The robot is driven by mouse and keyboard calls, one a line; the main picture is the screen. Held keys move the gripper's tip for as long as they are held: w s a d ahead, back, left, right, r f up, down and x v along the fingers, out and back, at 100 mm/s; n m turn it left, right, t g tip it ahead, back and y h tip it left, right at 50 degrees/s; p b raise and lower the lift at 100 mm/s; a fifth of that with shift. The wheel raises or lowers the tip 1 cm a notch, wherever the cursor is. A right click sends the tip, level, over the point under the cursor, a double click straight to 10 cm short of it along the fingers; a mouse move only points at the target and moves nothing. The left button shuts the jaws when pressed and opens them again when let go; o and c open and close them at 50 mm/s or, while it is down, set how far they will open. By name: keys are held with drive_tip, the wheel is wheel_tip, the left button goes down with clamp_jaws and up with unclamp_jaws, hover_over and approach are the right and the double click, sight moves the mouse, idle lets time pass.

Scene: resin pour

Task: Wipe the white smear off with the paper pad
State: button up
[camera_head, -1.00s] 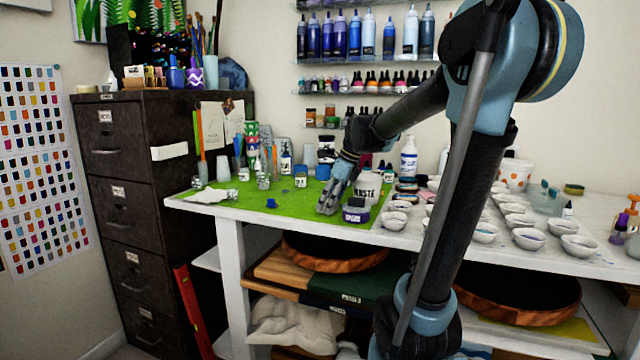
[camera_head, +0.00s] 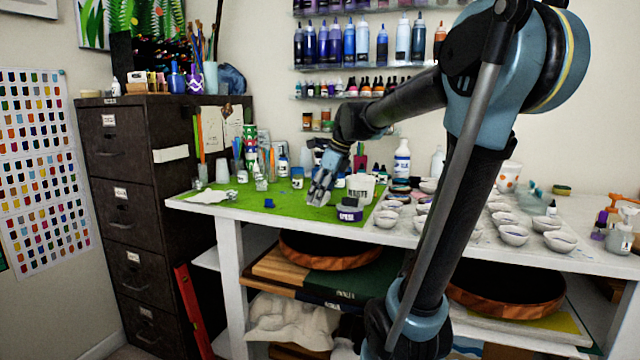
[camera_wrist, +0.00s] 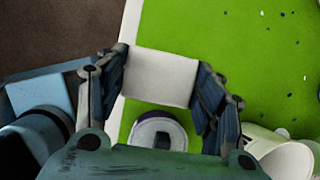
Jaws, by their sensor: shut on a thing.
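My gripper (camera_head: 318,200) is above the green mat (camera_head: 250,205), near its front edge and left of the purple-and-white jar. In the wrist view my gripper (camera_wrist: 160,80) is shut on the white paper pad (camera_wrist: 160,77), held between its two fingers. The pad hides part of the mat beneath it. In the head view the pad cannot be made out. A flat white ragged patch (camera_head: 207,197) lies at the left end of the mat; I cannot tell whether it is the smear or a cloth. No other white smear is clear.
The purple-and-white jar (camera_head: 349,209) stands close to my gripper, with a white labelled tub (camera_head: 360,187) behind it. A small blue piece (camera_head: 269,203) lies on the mat. Several white bowls (camera_head: 513,235) cover the right of the table. The mat's left front is mostly clear.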

drive_tip(key=shift+r, duration=2)
